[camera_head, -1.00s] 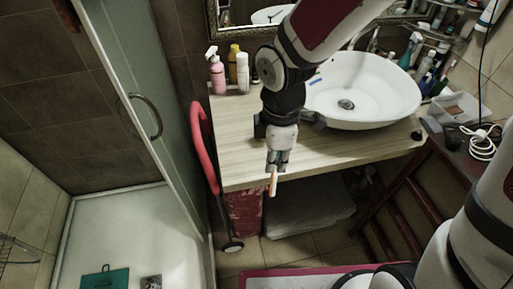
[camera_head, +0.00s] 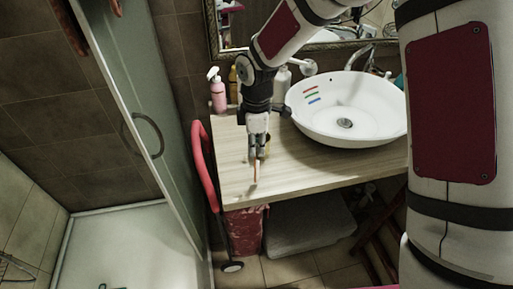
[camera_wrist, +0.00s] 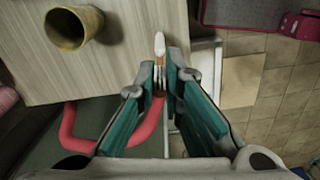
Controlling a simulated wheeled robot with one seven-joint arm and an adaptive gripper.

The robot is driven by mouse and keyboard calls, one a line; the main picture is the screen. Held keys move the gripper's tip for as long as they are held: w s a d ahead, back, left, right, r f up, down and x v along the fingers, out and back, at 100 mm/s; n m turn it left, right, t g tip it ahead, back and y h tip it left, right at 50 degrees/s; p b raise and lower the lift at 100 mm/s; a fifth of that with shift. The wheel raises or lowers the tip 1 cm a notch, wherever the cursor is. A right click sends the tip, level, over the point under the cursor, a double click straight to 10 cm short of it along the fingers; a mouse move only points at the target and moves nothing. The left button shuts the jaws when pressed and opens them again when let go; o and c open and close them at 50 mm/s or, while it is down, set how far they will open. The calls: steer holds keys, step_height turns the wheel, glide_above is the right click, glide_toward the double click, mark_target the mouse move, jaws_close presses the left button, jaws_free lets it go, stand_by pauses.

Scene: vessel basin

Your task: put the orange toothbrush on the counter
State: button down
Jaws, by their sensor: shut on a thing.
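My gripper (camera_head: 257,150) is shut on the orange toothbrush (camera_head: 255,172), which points downward from the fingertips over the left front part of the wooden counter (camera_head: 315,168). In the wrist view the toothbrush (camera_wrist: 160,49) sticks out from between the fingertips (camera_wrist: 162,78), its white end outermost, near the counter's edge. I cannot tell whether its lower end touches the counter.
A white basin (camera_head: 378,120) with thin coloured strips inside stands right of my gripper. A yellowish cup (camera_wrist: 68,28) stands on the counter near the toothbrush. A pink bottle (camera_head: 217,93) stands behind. A red handle (camera_head: 204,165) rises at the counter's left edge.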

steer(key=shift+f, duration=0.5)
steer(key=shift+f, duration=0.1)
steer(key=c, duration=1.7)
jaws_free()
step_height(320, 180, up, 12)
steer(key=shift+r+b, duration=0.1)
steer(key=shift+b, duration=0.85)
steer(key=s+d+r+m+t, duration=0.3)
steer(key=s+d+r+m, duration=0.65)
steer(key=d+r, duration=0.2)
steer(key=s+d+r+m+t, duration=0.1)
steer(key=s+d+m, duration=0.5)
steer(key=s, duration=0.6)
steer(key=m+t, duration=0.1)
steer(key=m, duration=0.1)
steer(key=shift+d+r+m+t, duration=0.15)
steer(key=shift+r+m+t, duration=0.15)
steer(key=shift+m, duration=0.05)
